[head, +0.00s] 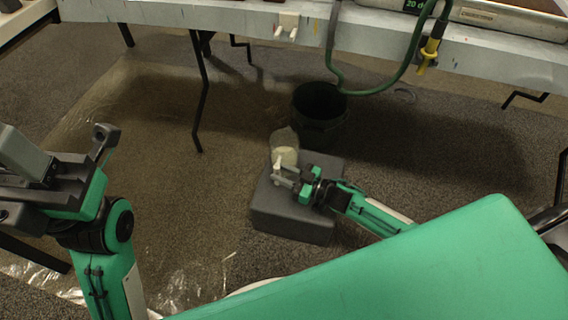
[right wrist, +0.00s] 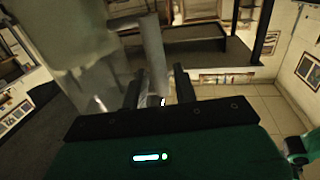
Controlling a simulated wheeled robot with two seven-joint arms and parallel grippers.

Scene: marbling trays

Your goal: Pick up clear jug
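The clear jug (head: 285,142) is see-through with a pale beige tint and stands on a dark grey block (head: 292,222). In the right wrist view the jug (right wrist: 68,40) fills the upper left, large and blurred. My right gripper (head: 287,180) is at the near side of the jug, low down. In the wrist view its two dark fingers (right wrist: 158,92) stand apart. A grey upright piece, which looks like the jug's handle (right wrist: 153,45), shows between them with a gap on the right; contact is unclear. My left gripper (head: 70,165) is open and empty, away at the left.
A dark bucket (head: 320,105) stands just behind the block. A long pale table (head: 240,18) crosses the back, with a green hose (head: 370,92) hanging down and a yellow nozzle (head: 430,52). Clear plastic sheeting covers the floor at left, which is mostly open.

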